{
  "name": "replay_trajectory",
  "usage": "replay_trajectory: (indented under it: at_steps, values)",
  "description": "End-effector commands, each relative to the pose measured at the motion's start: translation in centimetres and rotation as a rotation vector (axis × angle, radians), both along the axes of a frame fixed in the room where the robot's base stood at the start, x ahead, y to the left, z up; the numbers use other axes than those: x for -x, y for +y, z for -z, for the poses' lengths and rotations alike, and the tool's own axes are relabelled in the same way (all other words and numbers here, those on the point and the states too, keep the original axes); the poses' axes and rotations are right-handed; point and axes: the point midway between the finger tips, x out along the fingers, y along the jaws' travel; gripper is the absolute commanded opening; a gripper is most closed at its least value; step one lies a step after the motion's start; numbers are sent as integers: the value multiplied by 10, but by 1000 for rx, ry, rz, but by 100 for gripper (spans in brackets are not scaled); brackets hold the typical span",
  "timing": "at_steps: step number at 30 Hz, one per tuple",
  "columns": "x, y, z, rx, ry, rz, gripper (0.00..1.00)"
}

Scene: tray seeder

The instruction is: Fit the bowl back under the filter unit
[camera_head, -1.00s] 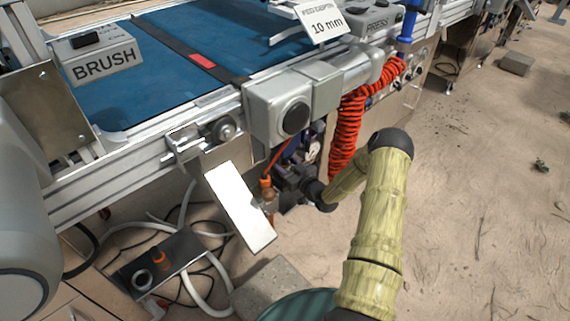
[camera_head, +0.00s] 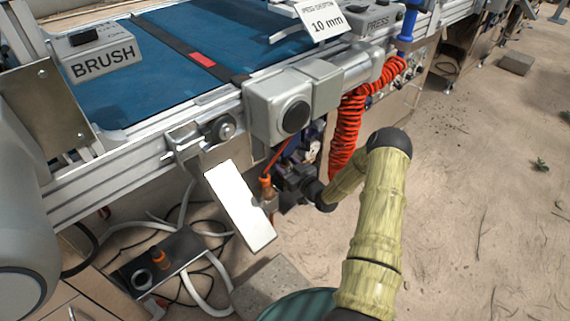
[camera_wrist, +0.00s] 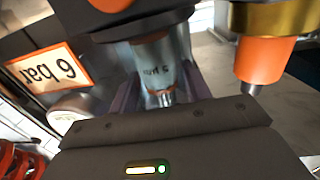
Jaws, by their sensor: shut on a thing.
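In the wrist view the bowl (camera_wrist: 153,68) is a clear, greyish cup with small dark lettering and a metal nipple at its lower end. My gripper (camera_wrist: 160,97) is shut on it, with dark fingers on both sides. The dark body of the filter unit (camera_wrist: 140,22) is directly above the bowl. I cannot tell whether the bowl is seated in it or only close beneath it. In the head view my gripper (camera_head: 296,182) is a dark shape below the machine's side rail, at the end of my arm. The bowl cannot be made out there.
An orange fitting with a brass collar (camera_wrist: 262,58) is close on the right in the wrist view. An orange "6 bar" label (camera_wrist: 52,68) is at left. A red coiled hose (camera_head: 346,130) hangs beside my arm. A white plate (camera_head: 240,207) stands left of my gripper.

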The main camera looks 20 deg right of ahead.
Motion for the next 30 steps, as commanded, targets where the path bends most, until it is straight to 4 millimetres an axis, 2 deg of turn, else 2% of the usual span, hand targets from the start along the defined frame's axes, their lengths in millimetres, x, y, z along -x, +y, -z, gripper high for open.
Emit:
replay_trajectory:
  at_steps: [14, 15, 18, 30]
  values:
    - [0, 0, 6, 0, -1, 0, 24]
    - [0, 0, 5, 0, -1, 0, 56]
    - [0, 0, 5, 0, -1, 0, 73]
    - [6, -2, 5, 0, 2, 1, 73]
